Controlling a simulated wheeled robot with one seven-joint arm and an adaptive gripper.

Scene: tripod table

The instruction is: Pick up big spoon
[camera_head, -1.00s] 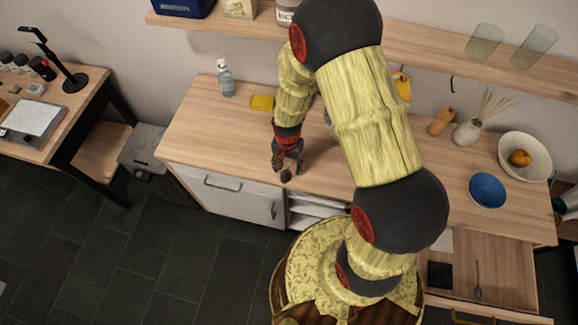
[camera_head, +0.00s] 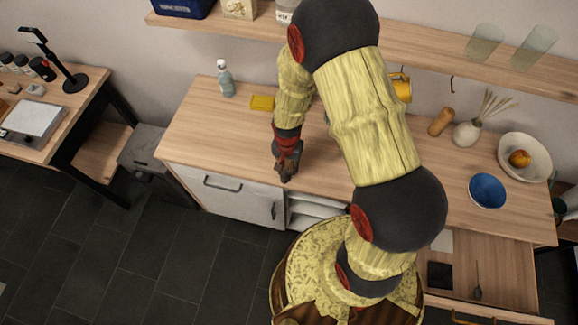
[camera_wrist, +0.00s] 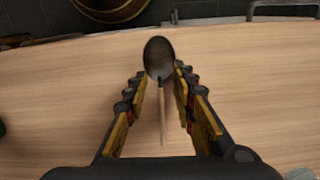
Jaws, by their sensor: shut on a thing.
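The big spoon (camera_wrist: 158,58) has a dark, rounded metal bowl and a thin light-brown handle. In the wrist view its bowl is at the far end, just beyond my fingertips, and its handle runs back between the fingers. My gripper (camera_wrist: 161,82) is shut on the spoon near where the bowl meets the handle. In the head view my gripper (camera_head: 287,174) is low over the front part of the wooden counter (camera_head: 225,135). The spoon cannot be made out there. I cannot tell whether it still touches the counter.
A soap bottle (camera_head: 225,78) and a yellow sponge (camera_head: 262,103) stand behind my gripper. A blue bowl (camera_head: 487,190) and a white bowl (camera_head: 537,145) with fruit are at the right. An open drawer (camera_head: 510,270) holds a small utensil (camera_head: 477,281). The counter's left part is clear.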

